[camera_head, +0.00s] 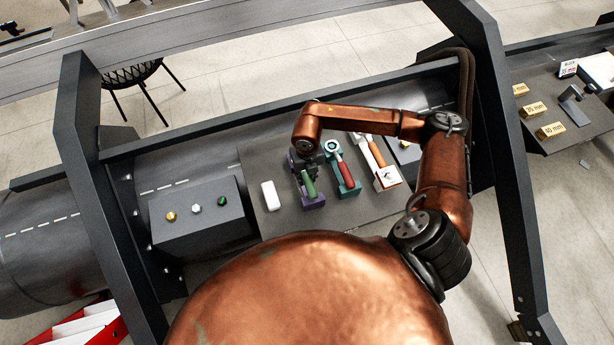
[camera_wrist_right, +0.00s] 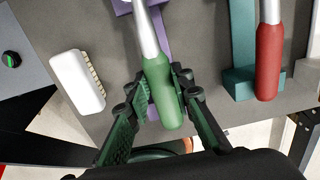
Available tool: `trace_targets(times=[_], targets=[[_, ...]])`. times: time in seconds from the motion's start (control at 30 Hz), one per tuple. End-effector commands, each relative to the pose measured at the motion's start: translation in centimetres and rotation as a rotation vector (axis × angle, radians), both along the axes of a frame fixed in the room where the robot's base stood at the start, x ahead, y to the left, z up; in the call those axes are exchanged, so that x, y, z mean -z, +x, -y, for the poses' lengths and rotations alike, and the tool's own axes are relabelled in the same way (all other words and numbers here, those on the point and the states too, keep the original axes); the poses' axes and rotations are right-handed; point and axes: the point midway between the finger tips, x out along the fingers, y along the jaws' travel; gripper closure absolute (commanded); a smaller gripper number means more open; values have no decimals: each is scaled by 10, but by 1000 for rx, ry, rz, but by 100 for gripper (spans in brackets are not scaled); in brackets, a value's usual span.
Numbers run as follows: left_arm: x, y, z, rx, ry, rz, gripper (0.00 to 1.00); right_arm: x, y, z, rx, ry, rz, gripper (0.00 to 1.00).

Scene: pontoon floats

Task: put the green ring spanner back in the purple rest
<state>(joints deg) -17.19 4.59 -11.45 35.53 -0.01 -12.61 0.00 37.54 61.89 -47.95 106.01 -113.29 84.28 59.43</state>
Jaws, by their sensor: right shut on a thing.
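The green ring spanner (camera_head: 309,187) is in my right gripper (camera_head: 304,167). In the right wrist view the two fingers of the right gripper (camera_wrist_right: 161,78) close on either side of the green handle (camera_wrist_right: 163,97), and its silver shaft runs up out of the picture. The purple rest (camera_head: 315,204) lies on the dark board under the spanner. Parts of the purple rest (camera_wrist_right: 166,38) show beside the shaft and handle in the wrist view. The ring end is hidden or out of frame, and I cannot tell whether the spanner touches the rest. My left gripper is not in view.
A red-handled spanner (camera_head: 346,174) lies in a teal rest (camera_head: 352,191) just right. An orange-handled tool (camera_head: 377,153) lies in a white rest (camera_head: 388,183) beyond it. A white brush-like block (camera_head: 270,195) and a grey button box (camera_head: 198,216) stand left.

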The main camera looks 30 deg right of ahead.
Motion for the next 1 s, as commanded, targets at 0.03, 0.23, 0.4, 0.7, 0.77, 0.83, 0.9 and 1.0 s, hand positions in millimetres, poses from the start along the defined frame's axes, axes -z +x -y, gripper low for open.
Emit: trace_targets(times=[0.03, 0.23, 0.4, 0.7, 0.77, 0.83, 0.9, 1.0], targets=[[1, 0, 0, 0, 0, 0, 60, 1, 0, 0, 0, 0, 0, 100], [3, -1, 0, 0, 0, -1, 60, 5, 0, 0, 0, 0, 0, 100], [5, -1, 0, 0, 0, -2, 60, 9, 0, 0, 0, 0, 0, 100], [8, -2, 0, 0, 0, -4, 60, 14, 0, 0, 0, 0, 0, 100], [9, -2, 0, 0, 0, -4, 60, 15, 0, 0, 0, 0, 0, 78], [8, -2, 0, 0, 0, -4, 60, 14, 0, 0, 0, 0, 0, 74], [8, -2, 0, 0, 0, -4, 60, 14, 0, 0, 0, 0, 0, 69], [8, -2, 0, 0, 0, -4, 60, 14, 0, 0, 0, 0, 0, 62]])
